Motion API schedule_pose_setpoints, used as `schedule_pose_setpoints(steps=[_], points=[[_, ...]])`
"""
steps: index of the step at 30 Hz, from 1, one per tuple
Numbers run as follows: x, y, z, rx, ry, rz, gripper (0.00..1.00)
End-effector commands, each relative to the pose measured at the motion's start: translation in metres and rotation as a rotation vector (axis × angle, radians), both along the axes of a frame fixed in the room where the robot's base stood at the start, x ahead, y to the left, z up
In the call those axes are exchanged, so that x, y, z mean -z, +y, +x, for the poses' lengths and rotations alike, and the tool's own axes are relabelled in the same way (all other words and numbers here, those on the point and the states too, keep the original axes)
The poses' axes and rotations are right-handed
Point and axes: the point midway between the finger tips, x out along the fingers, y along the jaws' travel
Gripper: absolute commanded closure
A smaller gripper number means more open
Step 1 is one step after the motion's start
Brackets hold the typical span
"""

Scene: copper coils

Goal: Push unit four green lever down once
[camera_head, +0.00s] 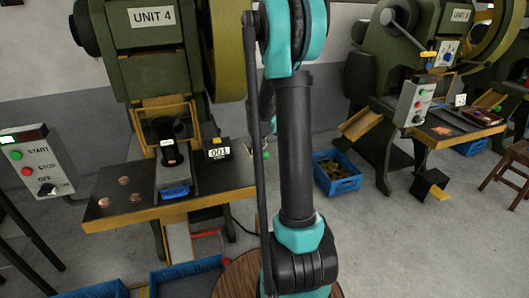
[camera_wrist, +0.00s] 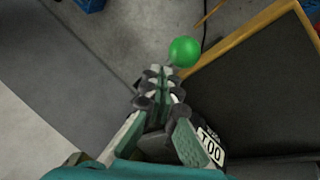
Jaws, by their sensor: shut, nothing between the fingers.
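The Unit 4 press (camera_head: 155,75) is a dark green machine on the left of the head view, with "UNIT 4" on its top. A round green lever knob (camera_wrist: 184,51) shows in the wrist view, just beyond the tips of my gripper (camera_wrist: 160,75). The fingers are shut and empty. The tips look close to the knob; I cannot tell whether they touch. In the head view a small green knob (camera_head: 266,155) shows at my arm's left edge, and my arm hides most of that area.
The press table (camera_head: 110,195) holds copper pieces and a black counter (camera_head: 219,153). Its edge (camera_wrist: 235,45) lies right of the knob in the wrist view. A START/STOP control box (camera_head: 35,160) stands left. A blue crate (camera_head: 337,172) and the Unit 3 press (camera_head: 440,55) stand right.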

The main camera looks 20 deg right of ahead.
Motion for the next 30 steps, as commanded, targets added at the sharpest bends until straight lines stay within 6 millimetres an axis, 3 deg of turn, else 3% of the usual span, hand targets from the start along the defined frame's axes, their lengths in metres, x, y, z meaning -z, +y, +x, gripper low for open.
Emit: schedule_pose_setpoints(steps=[14,30], points=[[-0.005,0.0,0.002,0.0,0.0,0.0,1.0],[-0.046,0.0,0.017,0.0,0.0,0.0,1.0]])
